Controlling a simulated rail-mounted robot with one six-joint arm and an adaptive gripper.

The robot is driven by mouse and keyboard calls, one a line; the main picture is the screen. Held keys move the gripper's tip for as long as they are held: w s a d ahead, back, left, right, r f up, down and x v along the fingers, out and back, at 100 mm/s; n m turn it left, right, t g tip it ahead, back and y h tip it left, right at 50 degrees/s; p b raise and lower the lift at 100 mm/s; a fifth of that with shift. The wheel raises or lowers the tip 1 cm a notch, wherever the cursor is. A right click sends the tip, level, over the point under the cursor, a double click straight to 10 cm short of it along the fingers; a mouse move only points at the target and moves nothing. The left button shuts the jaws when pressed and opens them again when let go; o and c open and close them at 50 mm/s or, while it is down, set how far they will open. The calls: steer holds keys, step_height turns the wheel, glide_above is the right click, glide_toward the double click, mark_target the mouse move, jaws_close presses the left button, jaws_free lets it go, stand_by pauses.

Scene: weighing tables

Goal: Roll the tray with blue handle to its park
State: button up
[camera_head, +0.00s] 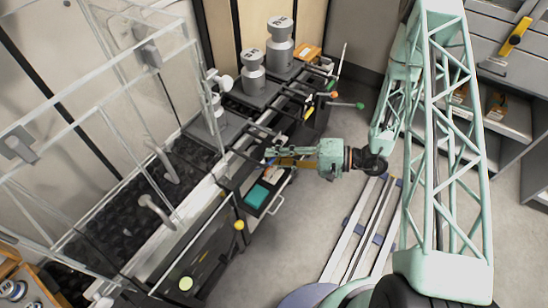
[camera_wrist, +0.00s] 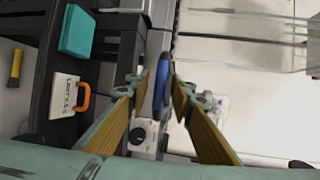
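In the wrist view a blue handle (camera_wrist: 161,86) stands lengthwise between the fingertips of my gripper (camera_wrist: 159,80). The fingers, with yellow inner pads, are apart, and a gap seems to show beside the handle. Contact cannot be told. In the head view my gripper (camera_head: 270,157) reaches left to the dark bench edge, and the handle is hardly visible there. The tray belonging to the blue handle is mostly hidden by the gripper and bench rails, and I cannot make out its full outline.
A teal block (camera_head: 257,195) lies on the bench just below my gripper. A white block with an orange handle (camera_wrist: 83,98) is at left in the wrist view. Large metal weights (camera_head: 280,45) stand at the back, and a glass enclosure (camera_head: 110,110) at left.

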steer(key=shift+a, duration=0.15)
steer(key=shift+c, duration=0.2)
jaws_close()
steer(key=shift+w, duration=0.1)
